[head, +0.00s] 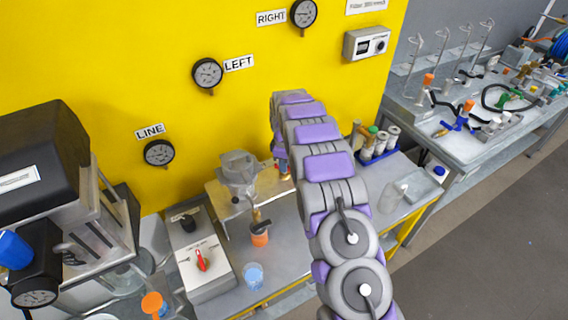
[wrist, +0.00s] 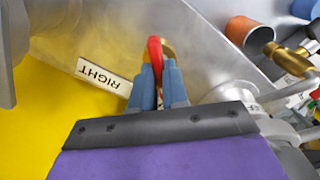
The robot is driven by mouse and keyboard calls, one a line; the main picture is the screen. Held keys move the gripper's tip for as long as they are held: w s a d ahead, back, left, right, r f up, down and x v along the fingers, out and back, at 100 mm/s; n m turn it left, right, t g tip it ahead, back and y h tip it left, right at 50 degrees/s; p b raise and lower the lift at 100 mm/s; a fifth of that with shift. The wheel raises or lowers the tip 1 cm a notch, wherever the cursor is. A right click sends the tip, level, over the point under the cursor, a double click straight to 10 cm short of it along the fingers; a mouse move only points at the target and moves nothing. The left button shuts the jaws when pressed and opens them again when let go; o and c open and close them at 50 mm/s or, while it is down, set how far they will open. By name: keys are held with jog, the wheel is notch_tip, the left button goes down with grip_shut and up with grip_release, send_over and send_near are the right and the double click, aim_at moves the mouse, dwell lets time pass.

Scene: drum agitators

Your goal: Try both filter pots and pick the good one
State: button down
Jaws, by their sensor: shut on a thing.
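My gripper (wrist: 160,72) has blue fingers that are shut on a red lever handle (wrist: 154,48) with a brass part behind it. The handle is beside an upside-down RIGHT label (wrist: 103,76) on a metal plate. In the head view, one grey metal filter pot (head: 240,170) stands upright on the bench's metal stand, left of my arm. I cannot make out a second pot there; my arm covers that area. In the head view my gripper is mostly hidden behind my arm. The LEFT gauge (head: 207,73), RIGHT gauge (head: 303,13) and LINE gauge (head: 159,153) are on the yellow wall.
A control box with a red knob (head: 202,260) sits on the bench, left of an orange-capped fitting (head: 259,236) and a clear blue cup (head: 253,275). A blue tray of bottles (head: 378,152) is right of my arm. A black-topped machine (head: 40,150) fills the left.

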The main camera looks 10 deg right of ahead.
jog(key=shift+r+m, duration=0.1)
jog(key=shift+m, duration=0.2)
jog(key=m+p, duration=0.1)
jog(key=m, duration=0.2)
jog(key=shift+w+m, duration=0.1)
jog(key=shift+m, duration=0.2)
jog(key=m, duration=0.4)
jog(key=shift+m+p, duration=0.3)
jog(key=shift+p, duration=0.1)
jog(key=m, duration=0.4)
jog(key=shift+m+p, duration=0.3)
jog(key=shift+m, duration=2.2)
jog(key=c, duration=1.1)
grip_release()
jog(key=shift+c, duration=0.2)
